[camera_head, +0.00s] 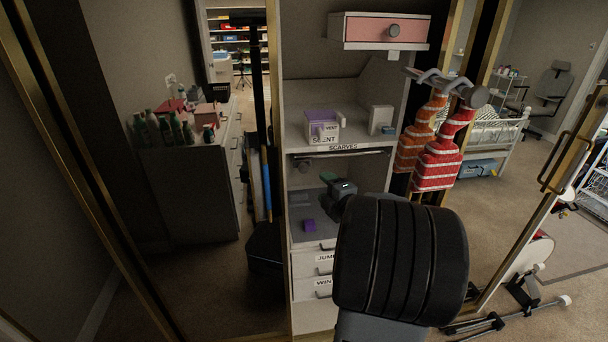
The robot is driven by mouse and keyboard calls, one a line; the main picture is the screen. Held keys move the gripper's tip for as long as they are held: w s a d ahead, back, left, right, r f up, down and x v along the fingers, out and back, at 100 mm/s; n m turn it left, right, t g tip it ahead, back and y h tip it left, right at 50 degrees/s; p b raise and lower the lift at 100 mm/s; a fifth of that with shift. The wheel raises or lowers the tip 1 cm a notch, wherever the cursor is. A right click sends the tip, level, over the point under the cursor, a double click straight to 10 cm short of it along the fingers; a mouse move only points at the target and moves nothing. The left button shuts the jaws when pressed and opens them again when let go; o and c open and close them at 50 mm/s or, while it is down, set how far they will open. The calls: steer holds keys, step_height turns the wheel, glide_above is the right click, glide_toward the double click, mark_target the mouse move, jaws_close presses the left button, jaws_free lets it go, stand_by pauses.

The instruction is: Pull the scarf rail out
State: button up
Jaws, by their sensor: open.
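A white shelf edge labelled "SCARVES" (342,148) crosses the middle of the wardrobe unit. A dark horizontal bar (350,154) runs just under it, with a small round grey end (303,165) at its left. I cannot tell for sure which rail is the scarf rail. My gripper (328,179) is open in the compartment below the label, apart from both rails; my arm partly hides it.
An open pink-fronted drawer (386,29) juts out above. A white and purple box (322,127) stands on the shelf above the label. A small purple item (309,225) lies below my gripper. Closed labelled drawers (312,265) are lower. An open door (545,195) stands at right.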

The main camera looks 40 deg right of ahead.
mark_target(305, 170)
steer(key=shift+n+t+y, duration=0.4)
steer(key=shift+n+y, duration=0.2)
steer(key=shift+n, duration=0.3)
steer(key=w, duration=0.4)
steer(key=w+d+p, duration=0.1)
steer(key=w, duration=0.3)
steer(key=w+p, duration=0.1)
steer(key=w, duration=0.3)
steer(key=shift+w+d+f, duration=0.15)
steer(key=shift+w+f, duration=0.1)
steer(key=shift+w, duration=0.1)
steer(key=shift+c, duration=0.2)
jaws_close()
